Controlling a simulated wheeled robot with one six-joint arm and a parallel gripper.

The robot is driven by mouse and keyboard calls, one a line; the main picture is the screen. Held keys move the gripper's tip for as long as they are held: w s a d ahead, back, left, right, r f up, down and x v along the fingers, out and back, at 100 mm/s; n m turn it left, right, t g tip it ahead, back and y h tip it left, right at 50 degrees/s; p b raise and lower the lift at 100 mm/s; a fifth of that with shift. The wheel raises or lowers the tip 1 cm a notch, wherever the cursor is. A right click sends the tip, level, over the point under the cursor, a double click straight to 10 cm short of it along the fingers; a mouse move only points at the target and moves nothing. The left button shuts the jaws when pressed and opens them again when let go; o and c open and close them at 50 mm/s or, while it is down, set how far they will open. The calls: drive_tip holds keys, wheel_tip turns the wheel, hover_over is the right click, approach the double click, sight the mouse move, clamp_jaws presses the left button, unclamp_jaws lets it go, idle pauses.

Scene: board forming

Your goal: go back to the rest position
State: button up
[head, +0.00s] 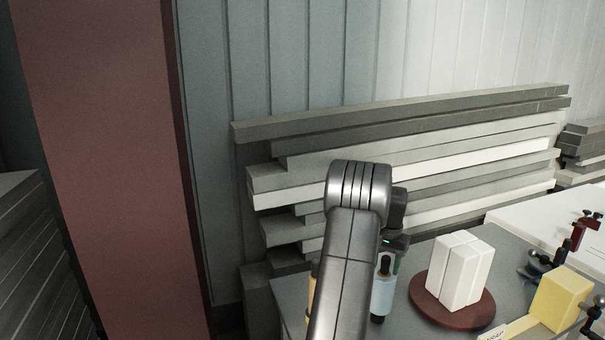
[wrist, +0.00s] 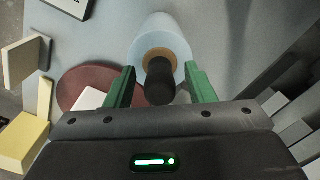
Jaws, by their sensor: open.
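My gripper (wrist: 160,72) is open, with its two green fingers on either side of the top of a light blue bottle (wrist: 162,35). The bottle has a tan collar and a black cap that points toward the wrist camera. I see gaps between the fingers and the cap; whether a finger touches the bottle lower down I cannot tell. In the head view the bottle (head: 382,297) stands upright on the grey table (head: 405,262), just right of my arm. My arm hides much of the gripper there.
A round brown plate (head: 424,306) holding white blocks (head: 461,270) stands right of the bottle. Farther right are a yellow block (head: 560,299) and red and blue clamps. Stacked boards (head: 400,150) lie behind the table. A reddish-brown column (head: 110,150) rises at left.

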sight(387, 257)
idle(0.4)
wheel_tip(387, 257, up, 13)
drive_tip(key=b, duration=0.2)
wheel_tip(387, 257, down, 14)
drive_tip(key=shift+r+p, duration=0.25)
drive_tip(key=shift+p, duration=0.7)
wheel_tip(387, 257, up, 5)
drive_tip(key=shift+f+p, duration=0.1)
drive_tip(key=shift+p, duration=1.1)
drive_tip(key=shift+f+b, duration=0.15)
drive_tip(key=shift+b, duration=0.2)
